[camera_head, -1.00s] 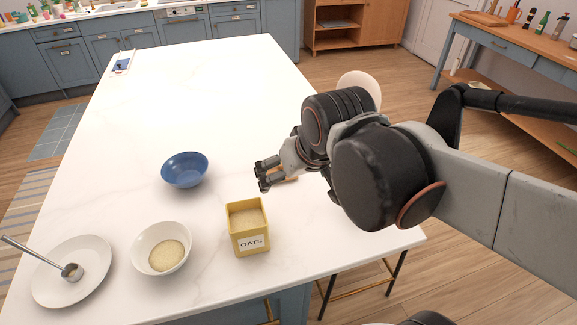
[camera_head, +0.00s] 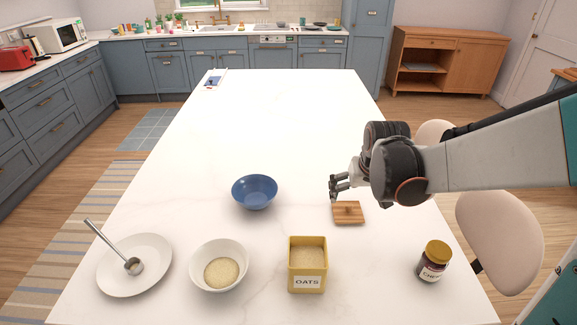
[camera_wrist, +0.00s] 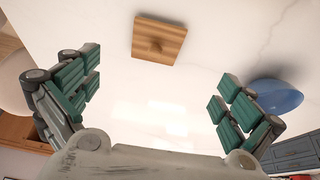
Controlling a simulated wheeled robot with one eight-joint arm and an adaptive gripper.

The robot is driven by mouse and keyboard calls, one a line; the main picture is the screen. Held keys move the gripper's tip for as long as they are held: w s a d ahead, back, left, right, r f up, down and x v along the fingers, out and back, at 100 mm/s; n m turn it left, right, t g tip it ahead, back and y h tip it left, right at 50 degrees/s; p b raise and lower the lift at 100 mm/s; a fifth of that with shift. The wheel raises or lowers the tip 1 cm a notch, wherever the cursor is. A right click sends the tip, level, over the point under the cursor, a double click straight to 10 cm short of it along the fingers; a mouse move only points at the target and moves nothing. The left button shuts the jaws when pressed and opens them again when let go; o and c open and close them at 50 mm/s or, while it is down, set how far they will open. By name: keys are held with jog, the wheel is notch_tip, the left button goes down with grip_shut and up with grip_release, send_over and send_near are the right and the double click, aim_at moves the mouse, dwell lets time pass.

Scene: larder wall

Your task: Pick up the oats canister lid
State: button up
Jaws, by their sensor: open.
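The oats canister lid (camera_head: 348,214) is a square wooden piece with a small knob. It lies flat on the white countertop, right of and behind the open yellow oats canister (camera_head: 308,266). In the wrist view the lid (camera_wrist: 158,40) shows at the top, beyond the fingers and roughly centred between them. My gripper (camera_head: 336,187) is above and just behind the lid in the head view, apart from it. Its green-padded fingers (camera_wrist: 155,95) are spread wide with nothing between them.
A blue bowl (camera_head: 255,192) stands left of the gripper and also shows in the wrist view (camera_wrist: 277,96). A white bowl of oats (camera_head: 219,287), a plate (camera_head: 110,272) with a scoop (camera_head: 130,262), and a dark jar (camera_head: 434,262) stand near the front. The countertop's middle is clear.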

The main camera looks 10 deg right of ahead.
jog(key=b, duration=0.3)
send_over(349, 213)
jog(key=s+a, duration=0.1)
jog(key=s, duration=0.2)
jog(key=f, duration=0.7)
jog(key=shift+w+f, duration=0.2)
jog(key=shift+f, duration=0.15)
jog(key=shift+b+x, duration=1.15)
jog(key=shift+x, duration=1.5)
jog(key=shift+s+d+r, duration=0.1)
jog(key=c, duration=1.1)
